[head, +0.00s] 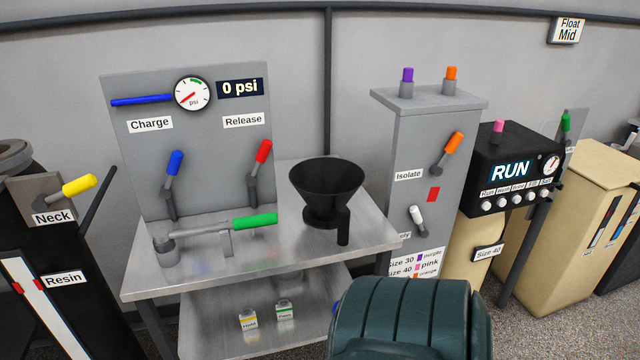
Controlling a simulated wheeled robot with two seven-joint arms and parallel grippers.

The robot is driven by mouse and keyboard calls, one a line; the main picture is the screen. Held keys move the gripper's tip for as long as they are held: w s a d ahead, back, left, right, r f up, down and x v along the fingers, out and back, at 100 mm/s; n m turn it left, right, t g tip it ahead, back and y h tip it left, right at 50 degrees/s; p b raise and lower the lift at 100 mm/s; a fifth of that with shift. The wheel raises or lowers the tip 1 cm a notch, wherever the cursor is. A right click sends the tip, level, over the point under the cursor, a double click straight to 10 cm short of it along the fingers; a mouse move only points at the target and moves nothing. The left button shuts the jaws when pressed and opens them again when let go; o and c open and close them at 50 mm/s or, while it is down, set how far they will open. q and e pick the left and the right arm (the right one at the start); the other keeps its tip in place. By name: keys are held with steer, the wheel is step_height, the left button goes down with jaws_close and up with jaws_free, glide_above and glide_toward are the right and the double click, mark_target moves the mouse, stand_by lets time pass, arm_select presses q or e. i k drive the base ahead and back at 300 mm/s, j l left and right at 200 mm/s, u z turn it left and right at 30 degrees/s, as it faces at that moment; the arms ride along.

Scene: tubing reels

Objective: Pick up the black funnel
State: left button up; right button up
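The black funnel (327,195) stands upright, wide mouth up, on the right part of the metal table (300,256). Its short dark handle (343,228) points toward the front of the table. The funnel's lower end is partly hidden behind the handle. Neither my left nor my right gripper is in view, and nothing is touching the funnel.
Left of the funnel is a grey panel (130,85) with a gauge and levers; a green-handled lever (255,221) reaches close to it. Right stands a grey cabinet (400,150) with orange and purple knobs. The tabletop's front strip is clear. Small boxes (247,319) sit on the lower shelf.

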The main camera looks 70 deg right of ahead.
mark_target(326, 185)
steer(key=i+z, duration=0.1)
steer(key=z, duration=1.6)
steer(key=i+j+z, duration=0.1)
steer(key=z, duration=0.25)
steer(key=i+j+z, duration=0.2)
steer(key=z, duration=0.2)
steer(key=i+j+z, duration=0.15)
steer(key=z, duration=0.2)
steer(key=i+j+z, duration=0.1)
steer(key=j, duration=0.3)
steer(key=i+j+z, duration=0.1)
steer(key=j, duration=0.3)
steer(key=i+j+z, duration=0.1)
steer(key=j, duration=0.3)
